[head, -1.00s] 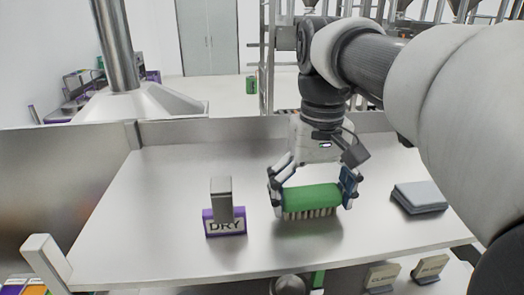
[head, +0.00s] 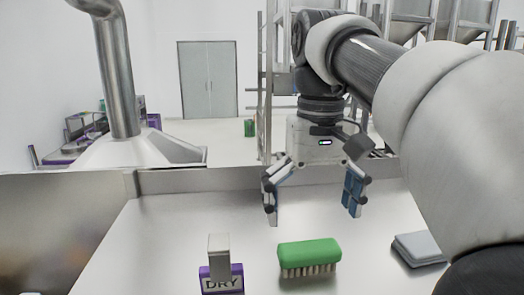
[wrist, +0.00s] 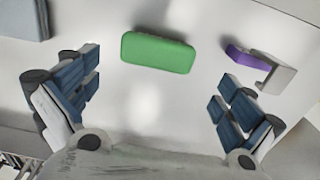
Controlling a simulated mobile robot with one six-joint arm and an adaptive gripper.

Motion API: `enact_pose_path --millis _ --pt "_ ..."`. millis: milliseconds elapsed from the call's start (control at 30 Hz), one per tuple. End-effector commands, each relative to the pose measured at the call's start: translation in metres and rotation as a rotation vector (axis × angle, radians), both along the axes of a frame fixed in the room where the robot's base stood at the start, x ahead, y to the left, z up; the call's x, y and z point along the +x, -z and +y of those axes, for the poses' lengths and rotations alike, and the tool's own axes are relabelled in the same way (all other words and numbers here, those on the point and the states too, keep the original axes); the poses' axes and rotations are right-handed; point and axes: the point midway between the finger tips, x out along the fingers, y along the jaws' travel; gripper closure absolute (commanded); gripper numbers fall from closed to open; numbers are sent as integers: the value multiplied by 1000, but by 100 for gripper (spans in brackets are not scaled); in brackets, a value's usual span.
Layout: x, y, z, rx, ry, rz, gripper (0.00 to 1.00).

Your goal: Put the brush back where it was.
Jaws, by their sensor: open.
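The green brush (head: 309,255) lies bristles down on the metal table, to the right of the DRY sign, in the head view. In the wrist view the green back of the brush (wrist: 158,51) shows beyond and between the fingers, its bristles hidden. My gripper (head: 313,212) is open and empty. It is above and behind the brush, clear of it, and its two blue-padded fingers also show wide apart in the wrist view (wrist: 160,98).
The purple DRY sign (head: 221,279) with a metal block stands left of the brush. A grey folded cloth or pad (head: 418,248) lies to the right. The metal table (head: 165,245) is bare around them, with a raised wall along its back.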

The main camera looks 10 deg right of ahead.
Motion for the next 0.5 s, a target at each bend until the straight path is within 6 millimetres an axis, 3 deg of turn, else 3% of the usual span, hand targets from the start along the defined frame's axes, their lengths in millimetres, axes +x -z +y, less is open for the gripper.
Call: enact_pose_path --millis 100,300,500 --pt "1 -34 0 0 0 -3 0" --pt "1 -77 0 0 0 0 0" --pt "0 -91 0 0 0 1 0"
